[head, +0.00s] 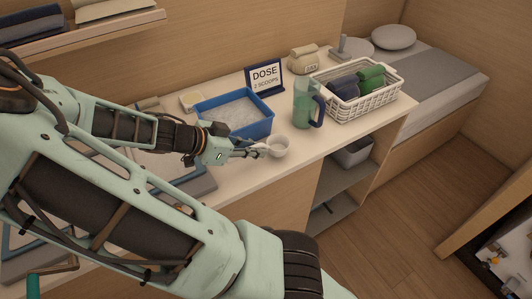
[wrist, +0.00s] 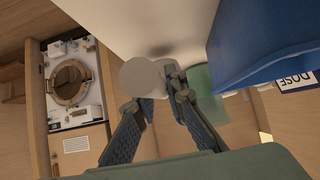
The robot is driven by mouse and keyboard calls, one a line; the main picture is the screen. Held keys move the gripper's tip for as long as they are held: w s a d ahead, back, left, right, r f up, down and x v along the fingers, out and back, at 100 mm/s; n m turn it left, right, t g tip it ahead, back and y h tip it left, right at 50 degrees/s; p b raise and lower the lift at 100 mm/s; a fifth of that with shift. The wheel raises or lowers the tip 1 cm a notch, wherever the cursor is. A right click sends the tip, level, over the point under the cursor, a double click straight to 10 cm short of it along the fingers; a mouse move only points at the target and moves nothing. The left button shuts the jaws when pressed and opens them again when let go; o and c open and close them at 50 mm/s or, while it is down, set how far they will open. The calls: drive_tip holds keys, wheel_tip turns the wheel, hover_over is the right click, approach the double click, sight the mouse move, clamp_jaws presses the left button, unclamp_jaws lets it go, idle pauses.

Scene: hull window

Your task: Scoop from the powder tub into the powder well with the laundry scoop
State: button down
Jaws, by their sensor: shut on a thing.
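The powder tub (head: 262,128) is a blue open box on the counter, filled with pale grainy powder. It also shows in the wrist view as a blue wall (wrist: 255,55). My gripper (head: 256,152) is in front of the tub, shut on the laundry scoop (head: 279,147), a small white cup. The scoop is out beyond the fingertips near the counter's front edge, apart from the tub. In the wrist view the scoop is a pale disc (wrist: 141,76) beyond my gripper (wrist: 158,98). Its contents are hard to make out. I cannot identify the powder well.
A green jug (head: 304,108) with a blue handle stands right of the tub. Behind are a DOSE sign (head: 265,78) reading 2 scoops and a white basket (head: 371,108) of cloths. A machine with a round door (wrist: 70,83) shows in the wrist view.

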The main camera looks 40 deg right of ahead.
drive_tip(key=shift+r, duration=0.1)
idle(0.3)
drive_tip(key=shift+r+p, duration=1.25)
drive_tip(key=shift+r, duration=0.2)
drive_tip(key=shift+s, duration=0.1)
